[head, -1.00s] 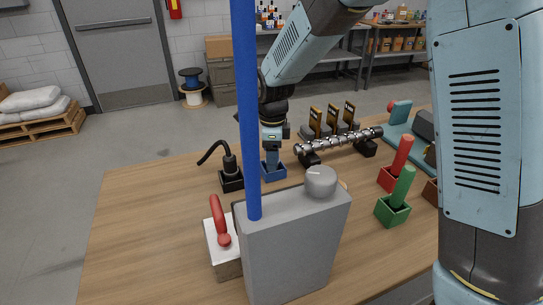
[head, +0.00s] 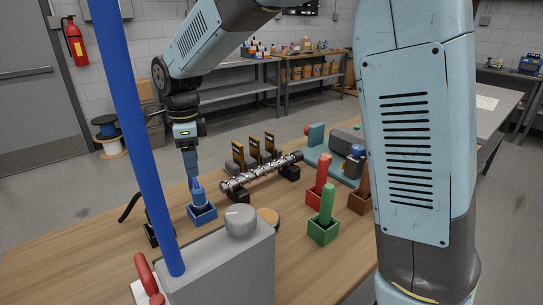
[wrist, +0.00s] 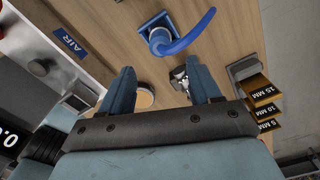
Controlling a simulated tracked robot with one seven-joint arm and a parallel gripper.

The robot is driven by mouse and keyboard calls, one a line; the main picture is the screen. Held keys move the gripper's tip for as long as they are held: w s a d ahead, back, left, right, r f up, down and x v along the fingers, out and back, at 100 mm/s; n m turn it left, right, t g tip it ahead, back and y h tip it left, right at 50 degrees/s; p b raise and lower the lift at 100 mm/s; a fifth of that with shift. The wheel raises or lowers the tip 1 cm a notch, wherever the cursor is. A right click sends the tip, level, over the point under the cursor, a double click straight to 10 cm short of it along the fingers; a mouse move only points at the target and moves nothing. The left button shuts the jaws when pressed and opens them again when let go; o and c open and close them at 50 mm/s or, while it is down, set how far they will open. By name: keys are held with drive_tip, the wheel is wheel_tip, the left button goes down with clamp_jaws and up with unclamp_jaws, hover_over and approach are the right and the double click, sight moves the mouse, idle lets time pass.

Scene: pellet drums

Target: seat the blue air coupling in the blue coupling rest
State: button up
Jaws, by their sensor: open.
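The blue air coupling (head: 199,194) stands roughly upright in the square blue coupling rest (head: 203,216), its lower end inside the rest's walls. In the wrist view, the coupling's curved blue hose (wrist: 190,38) arcs to the right from above the rest (wrist: 147,23). My gripper (head: 191,172) points down just above and behind the coupling in the head view. In the wrist view, my gripper (wrist: 161,73) has its two fingers wide apart with nothing between them. The coupling lies beyond the fingertips there. How deep it sits is hidden by the rest's walls.
A grey box (head: 225,272) with a tall blue pole (head: 145,150) stands in front. A black rest (head: 153,237) is left of the blue one. A metal shaft (head: 262,172) on black supports, and red (head: 320,175) and green (head: 327,205) handles, stand to the right.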

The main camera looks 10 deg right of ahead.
drive_tip(key=s+d+r+n+t+y, duration=0.15)
drive_tip(key=d+r+n, duration=0.25)
drive_tip(key=d, duration=0.6)
drive_tip(key=s+d+r+n+t, duration=0.1)
drive_tip(key=s+d+r+n, duration=0.25)
drive_tip(key=d, duration=0.75)
drive_tip(key=s+d+n+t+h, duration=0.1)
drive_tip(key=s+d+n+t, duration=0.2)
drive_tip(key=s+d+n, duration=0.5)
drive_tip(key=s+d, duration=0.5)
drive_tip(key=d, duration=0.1)
drive_tip(key=shift+s+d+r+n, duration=0.15)
drive_tip(key=shift+r+n, duration=0.2)
drive_tip(key=shift+r, duration=0.05)
drive_tip(key=shift+h, duration=0.25)
